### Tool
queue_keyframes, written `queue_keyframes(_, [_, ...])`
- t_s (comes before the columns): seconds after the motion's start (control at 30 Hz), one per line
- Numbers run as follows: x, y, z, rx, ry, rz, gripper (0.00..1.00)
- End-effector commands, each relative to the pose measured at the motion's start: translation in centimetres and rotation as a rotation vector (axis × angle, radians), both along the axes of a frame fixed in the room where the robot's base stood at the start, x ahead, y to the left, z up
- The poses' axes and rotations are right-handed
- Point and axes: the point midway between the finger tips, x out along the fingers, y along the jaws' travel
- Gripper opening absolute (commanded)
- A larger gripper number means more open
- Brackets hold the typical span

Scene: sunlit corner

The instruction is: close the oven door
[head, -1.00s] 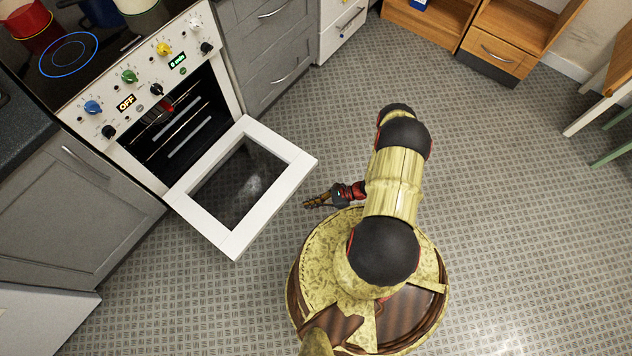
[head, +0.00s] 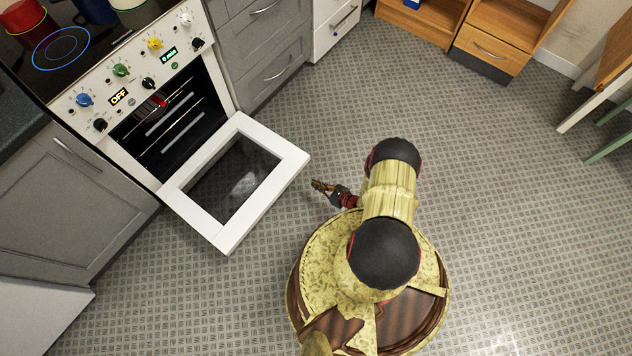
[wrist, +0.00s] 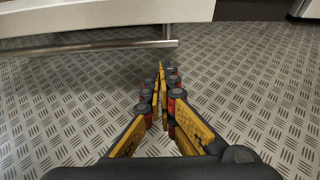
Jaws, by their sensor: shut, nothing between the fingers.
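The white oven door (head: 267,188) hangs open and lowered in front of the oven (head: 168,112) in the head view, its dark window facing up. The oven cavity with its racks is exposed. My gripper (head: 318,185) is just to the right of the door's outer edge, apart from it, with its fingers together and empty. In the wrist view the gripper (wrist: 160,72) points forward over the floor, fingers shut. A white panel with a metal bar (wrist: 90,46) below it crosses the top left there, probably the door and its handle.
Grey cabinets stand left (head: 70,200) and right (head: 262,50) of the oven. Pots (head: 22,16) stand on the hob. Wooden furniture (head: 490,45) is at the back right. The patterned floor (head: 500,190) around my base is largely clear.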

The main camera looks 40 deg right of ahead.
Motion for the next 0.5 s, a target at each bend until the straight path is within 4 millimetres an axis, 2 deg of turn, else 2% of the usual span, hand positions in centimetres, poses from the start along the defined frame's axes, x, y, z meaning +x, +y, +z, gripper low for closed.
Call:
queue_keyframes(0.4, [7.1,2.5,-3.2,-0.001,-0.001,0.007,0.00])
queue_keyframes(0.5, [7.0,2.2,-1.7,0.001,0.000,0.002,0.00])
